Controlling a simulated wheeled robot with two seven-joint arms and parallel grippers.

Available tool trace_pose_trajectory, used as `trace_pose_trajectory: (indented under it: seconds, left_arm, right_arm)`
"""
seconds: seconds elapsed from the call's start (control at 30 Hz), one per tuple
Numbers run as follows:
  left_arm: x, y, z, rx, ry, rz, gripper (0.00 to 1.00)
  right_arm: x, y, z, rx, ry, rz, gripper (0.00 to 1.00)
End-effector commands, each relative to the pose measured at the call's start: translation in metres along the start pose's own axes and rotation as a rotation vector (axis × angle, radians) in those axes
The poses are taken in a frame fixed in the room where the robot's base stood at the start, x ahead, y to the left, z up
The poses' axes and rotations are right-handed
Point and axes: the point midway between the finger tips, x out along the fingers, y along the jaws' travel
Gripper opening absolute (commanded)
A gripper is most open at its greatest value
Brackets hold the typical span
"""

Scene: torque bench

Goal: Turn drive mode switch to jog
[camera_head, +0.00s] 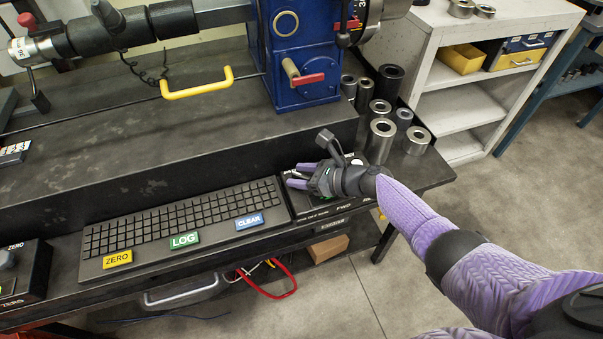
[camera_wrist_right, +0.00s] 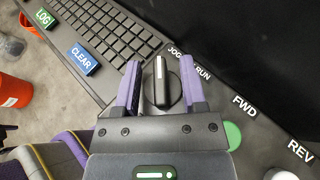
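The drive mode switch (camera_wrist_right: 162,88) is a black rotary knob with a white pointer line, in the right wrist view. In the head view my right gripper (camera_head: 298,176) is over the control panel (camera_head: 318,211) and hides the knob. My left gripper is not in view.
A keyboard (camera_head: 180,222) with ZERO, LOG and CLEAR keys lies left of the panel. FWD (camera_wrist_right: 244,106) and REV (camera_wrist_right: 300,151) labels and a green button (camera_wrist_right: 232,135) are beside the gripper. Metal sockets (camera_head: 380,138) and a blue machine (camera_head: 300,60) stand behind.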

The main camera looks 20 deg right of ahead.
Motion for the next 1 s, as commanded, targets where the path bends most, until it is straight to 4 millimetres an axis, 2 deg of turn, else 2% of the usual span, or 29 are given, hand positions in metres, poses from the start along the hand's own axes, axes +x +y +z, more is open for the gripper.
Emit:
trace_pose_trajectory:
  seconds: [0.17,0.4,0.5,0.6,1.0]
  left_arm:
    - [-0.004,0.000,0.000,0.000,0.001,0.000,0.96]
    - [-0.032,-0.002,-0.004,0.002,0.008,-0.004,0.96]
    - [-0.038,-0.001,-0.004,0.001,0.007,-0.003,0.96]
    - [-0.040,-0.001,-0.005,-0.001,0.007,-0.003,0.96]
    - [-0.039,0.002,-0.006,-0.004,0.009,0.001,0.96]
  right_arm:
    - [-0.006,0.000,0.002,0.000,-0.001,-0.001,0.53]
    - [-0.065,0.000,0.004,-0.001,0.001,-0.002,0.53]
    - [-0.085,0.000,0.003,-0.001,0.002,-0.001,0.53]
    - [-0.096,0.000,0.001,0.000,0.000,0.000,0.53]
    - [-0.099,0.000,0.000,0.000,0.000,0.000,0.53]
